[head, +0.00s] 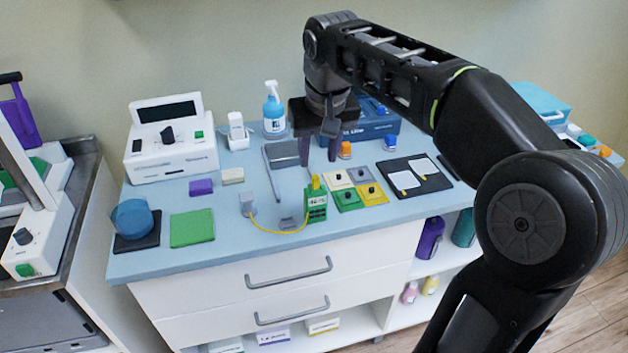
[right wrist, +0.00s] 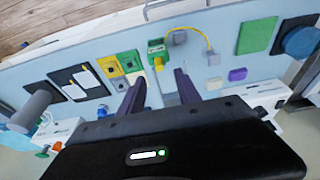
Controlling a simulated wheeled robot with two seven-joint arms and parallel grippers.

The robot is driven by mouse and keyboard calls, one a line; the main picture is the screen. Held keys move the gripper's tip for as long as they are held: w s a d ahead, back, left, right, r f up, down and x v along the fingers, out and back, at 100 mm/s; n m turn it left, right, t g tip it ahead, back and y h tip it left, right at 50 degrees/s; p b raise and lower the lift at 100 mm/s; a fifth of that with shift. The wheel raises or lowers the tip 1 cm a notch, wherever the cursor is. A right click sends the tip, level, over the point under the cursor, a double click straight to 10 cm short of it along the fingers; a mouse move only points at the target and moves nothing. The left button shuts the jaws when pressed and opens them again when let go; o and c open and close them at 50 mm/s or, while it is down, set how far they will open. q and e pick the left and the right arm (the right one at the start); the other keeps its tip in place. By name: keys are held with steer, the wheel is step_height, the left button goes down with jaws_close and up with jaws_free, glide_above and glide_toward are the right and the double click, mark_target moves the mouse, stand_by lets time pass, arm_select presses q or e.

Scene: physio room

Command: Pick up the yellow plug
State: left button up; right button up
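The yellow plug (head: 315,183) stands at the top end of a small green box (head: 316,206) on the blue worktop. A thin yellow cable runs from the green box's area to a grey block (head: 246,201). In the right wrist view, the plug (right wrist: 158,64) shows between and just beyond the fingertips, below the green box (right wrist: 157,48). My right gripper (head: 319,155) is open and empty, its fingers pointing down above the worktop, behind the plug. The fingers (right wrist: 160,78) are apart in the wrist view, and nothing is between them. My left gripper is not in view.
Yellow, green and grey square pads (head: 347,199) lie right of the green box, then a black board (head: 414,179). A grey tray (head: 282,154), spray bottle (head: 274,110) and blue box (head: 372,128) stand behind. A green pad (head: 192,228) lies at left.

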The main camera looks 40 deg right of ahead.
mark_target(316, 177)
steer(key=shift+x, duration=1.2)
steer(key=shift+x, duration=2.6)
steer(key=shift+d, duration=0.1)
jaws_close()
